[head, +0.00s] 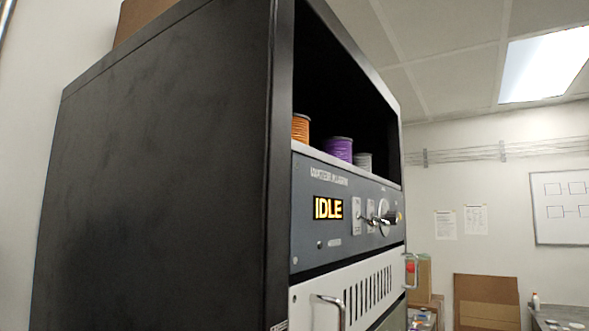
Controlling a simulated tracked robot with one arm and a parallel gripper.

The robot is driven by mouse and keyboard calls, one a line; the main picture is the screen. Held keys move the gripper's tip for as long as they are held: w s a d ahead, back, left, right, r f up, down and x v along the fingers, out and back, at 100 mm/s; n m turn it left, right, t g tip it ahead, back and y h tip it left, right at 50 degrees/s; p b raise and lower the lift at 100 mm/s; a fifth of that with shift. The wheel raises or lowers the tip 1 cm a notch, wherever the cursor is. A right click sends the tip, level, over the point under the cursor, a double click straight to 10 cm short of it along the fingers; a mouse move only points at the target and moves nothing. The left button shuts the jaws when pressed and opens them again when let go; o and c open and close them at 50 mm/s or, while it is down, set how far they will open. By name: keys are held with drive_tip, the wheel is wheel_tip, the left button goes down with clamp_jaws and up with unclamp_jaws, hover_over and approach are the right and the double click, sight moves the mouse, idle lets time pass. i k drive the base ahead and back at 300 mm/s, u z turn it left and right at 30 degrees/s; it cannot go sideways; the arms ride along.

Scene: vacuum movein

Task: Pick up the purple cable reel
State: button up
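The purple cable reel (339,148) stands upright in the open upper bay of a tall black rack cabinet (165,170). It sits between an orange reel (300,128) on its left and a grey reel (364,161) on its right. The lower part of the purple reel is partly hidden by the front edge of the bay. My gripper is not in view.
Below the bay is a grey panel (310,240) with a lit IDLE display, knobs and switches. A white vented panel (366,298) with protruding handles is lower. Cardboard boxes (487,300) stand at the back right. The cabinet's black side wall fills the left.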

sight(337, 147)
drive_tip(key=u, duration=3.05)
drive_tip(key=k, duration=1.8)
drive_tip(key=z, duration=2)
drive_tip(key=i, duration=0.95)
drive_tip(key=z, duration=0.05)
